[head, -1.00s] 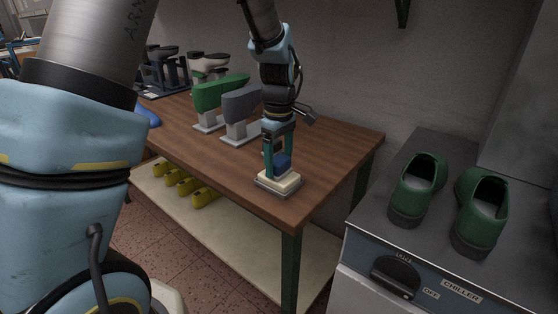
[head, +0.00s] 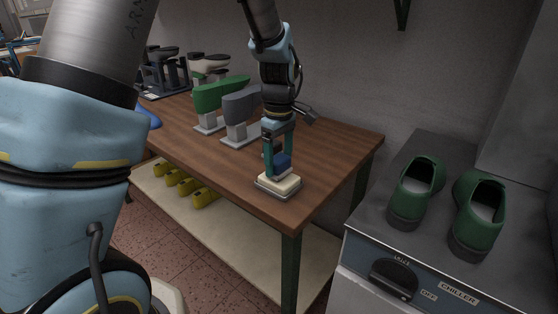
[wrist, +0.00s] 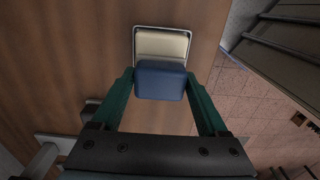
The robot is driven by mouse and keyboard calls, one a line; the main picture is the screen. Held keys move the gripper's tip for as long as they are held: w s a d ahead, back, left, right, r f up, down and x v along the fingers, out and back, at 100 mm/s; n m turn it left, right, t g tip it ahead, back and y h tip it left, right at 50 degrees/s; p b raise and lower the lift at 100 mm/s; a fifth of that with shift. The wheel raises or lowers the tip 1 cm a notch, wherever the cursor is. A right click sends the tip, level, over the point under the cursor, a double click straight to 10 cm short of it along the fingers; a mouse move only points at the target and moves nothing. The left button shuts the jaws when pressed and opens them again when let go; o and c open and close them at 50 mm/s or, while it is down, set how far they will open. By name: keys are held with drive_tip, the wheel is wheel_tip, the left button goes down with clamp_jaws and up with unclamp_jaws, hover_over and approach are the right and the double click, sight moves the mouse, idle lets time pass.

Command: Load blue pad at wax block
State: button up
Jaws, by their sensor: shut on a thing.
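The blue pad (head: 282,161) is between the fingers of my gripper (head: 279,168), which is shut on it. In the wrist view the blue pad (wrist: 160,80) sits between the two green fingers (wrist: 160,88). The cream wax block (head: 279,184) lies in a shallow metal tray near the front right corner of the workbench. It also shows in the wrist view (wrist: 162,44), just beyond the pad. The pad is over the block's near part in the wrist view; I cannot tell whether they touch. Part of the block is hidden by the pad.
Green (head: 208,98) and grey (head: 240,105) shoe lasts stand on the wooden workbench (head: 330,150) behind the gripper. Several yellow lasts (head: 178,180) lie on the shelf below. A chiller (head: 372,235) with two green shoes (head: 417,190) stands at the right. The bench's right part is clear.

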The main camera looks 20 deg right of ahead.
sight(279, 158)
drive_tip(key=shift+r+p, duration=2.25)
drive_tip(key=shift+r, duration=0.7)
